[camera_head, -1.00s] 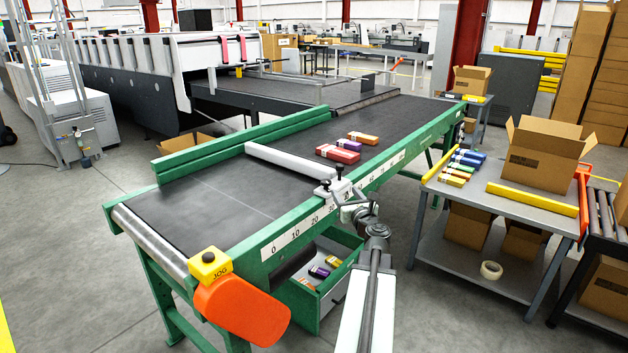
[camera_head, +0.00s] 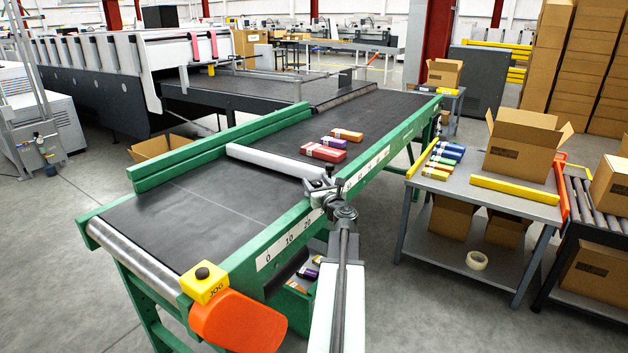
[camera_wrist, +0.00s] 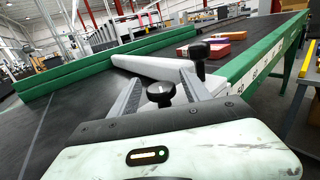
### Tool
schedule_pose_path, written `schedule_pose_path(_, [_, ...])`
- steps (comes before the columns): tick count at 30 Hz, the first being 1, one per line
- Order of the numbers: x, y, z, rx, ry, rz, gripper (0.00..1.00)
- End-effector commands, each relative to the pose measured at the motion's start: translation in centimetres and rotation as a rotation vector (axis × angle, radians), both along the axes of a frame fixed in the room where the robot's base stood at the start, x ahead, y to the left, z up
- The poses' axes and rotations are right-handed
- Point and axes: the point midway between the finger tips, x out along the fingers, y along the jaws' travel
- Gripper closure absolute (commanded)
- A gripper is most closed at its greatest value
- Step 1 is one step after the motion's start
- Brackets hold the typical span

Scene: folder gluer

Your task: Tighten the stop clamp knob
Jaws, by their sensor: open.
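The white stop bar (camera_head: 262,160) lies across the dark conveyor belt, its clamp end at the green rail. In the wrist view two black knobs stand at that end: a nearer knob (camera_wrist: 161,92) and a farther knob (camera_wrist: 200,51) on a post. My gripper (camera_wrist: 163,80) is open, its grey fingers on either side of the nearer knob in the picture. The farther knob shows just past the right finger's tip. I cannot tell whether either finger touches a knob. In the head view my gripper (camera_head: 320,188) is at the clamp and hides most of it.
Red, purple and orange cartons (camera_head: 323,152) lie on the belt beyond the bar. A yellow JOG box (camera_head: 204,284) and orange guard (camera_head: 238,322) are at the near end. A grey table (camera_head: 455,185) with an open cardboard box (camera_head: 520,150) stands at the right.

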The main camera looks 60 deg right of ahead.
Motion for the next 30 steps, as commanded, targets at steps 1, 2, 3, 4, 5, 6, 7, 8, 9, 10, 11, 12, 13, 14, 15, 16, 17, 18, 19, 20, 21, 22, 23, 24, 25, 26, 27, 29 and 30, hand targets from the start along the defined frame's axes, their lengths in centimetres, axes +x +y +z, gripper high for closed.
schedule_pose_path(1, [1.0, -0.9, 0.0, 0.0, 0.0, 0.001, 0.45])
schedule_pose_path(2, [1.3, -1.1, 0.0, 0.0, 0.0, 0.001, 0.45])
schedule_pose_path(3, [1.7, -1.4, 0.0, 0.0, 0.0, 0.001, 0.45])
schedule_pose_path(4, [1.9, -1.6, 0.0, 0.0, 0.0, 0.001, 0.45])
schedule_pose_path(5, [2.0, -1.7, 0.0, 0.0, 0.0, 0.0, 0.45])
schedule_pose_path(6, [2.1, -1.7, 0.0, 0.0, 0.0, 0.0, 0.45])
schedule_pose_path(7, [2.1, -1.7, 0.0, 0.0, 0.0, 0.0, 0.45])
schedule_pose_path(8, [2.1, -1.7, 0.0, 0.0, 0.0, 0.0, 0.45])
schedule_pose_path(9, [2.0, -1.6, 0.0, 0.0, 0.0, 0.0, 0.45])
schedule_pose_path(10, [2.0, -1.6, 0.0, 0.0, 0.0, -0.001, 0.45])
schedule_pose_path(11, [2.0, -1.6, 0.0, 0.0, 0.0, -0.001, 0.45])
schedule_pose_path(12, [2.0, -1.6, 0.0, 0.0, 0.0, -0.001, 0.48])
schedule_pose_path(13, [2.0, -1.6, 0.0, 0.0, 0.0, -0.001, 0.56])
schedule_pose_path(14, [2.0, -1.6, 0.0, 0.0, 0.0, -0.001, 0.64])
schedule_pose_path(15, [2.0, -1.6, 0.0, 0.0, 0.0, -0.001, 0.75])
schedule_pose_path(16, [2.0, -1.6, 0.0, 0.0, 0.0, -0.001, 0.84])
schedule_pose_path(17, [2.0, -1.6, 0.0, 0.0, 0.0, -0.001, 0.92])
schedule_pose_path(18, [2.0, -1.6, 0.0, 0.0, 0.0, -0.001, 1.0])
schedule_pose_path(19, [2.0, -1.6, 0.0, 0.0, 0.0, -0.001, 1.0])
schedule_pose_path(20, [2.0, -1.6, 0.0, 0.0, 0.0, -0.001, 1.0])
schedule_pose_path(21, [2.0, -1.6, 0.0, 0.0, 0.0, -0.002, 1.0])
schedule_pose_path(22, [1.9, -1.6, 0.0, 0.0, 0.0, -0.004, 1.0])
schedule_pose_path(23, [1.9, -1.6, 0.0, 0.0, 0.0, -0.006, 1.0])
schedule_pose_path(24, [1.9, -1.6, 0.0, 0.0, 0.0, -0.012, 1.0])
schedule_pose_path(25, [1.9, -1.6, 0.0, 0.0, 0.0, -0.017, 1.0])
schedule_pose_path(26, [1.9, -1.6, 0.0, 0.0, 0.0, -0.023, 1.0])
schedule_pose_path(27, [1.9, -1.6, 0.0, 0.0, 0.0, -0.035, 1.0])
schedule_pose_path(29, [1.9, -1.6, 0.0, 0.0, 0.0, -0.057, 1.0])
schedule_pose_path(30, [1.8, -1.7, 0.0, 0.0, 0.0, -0.076, 1.0])
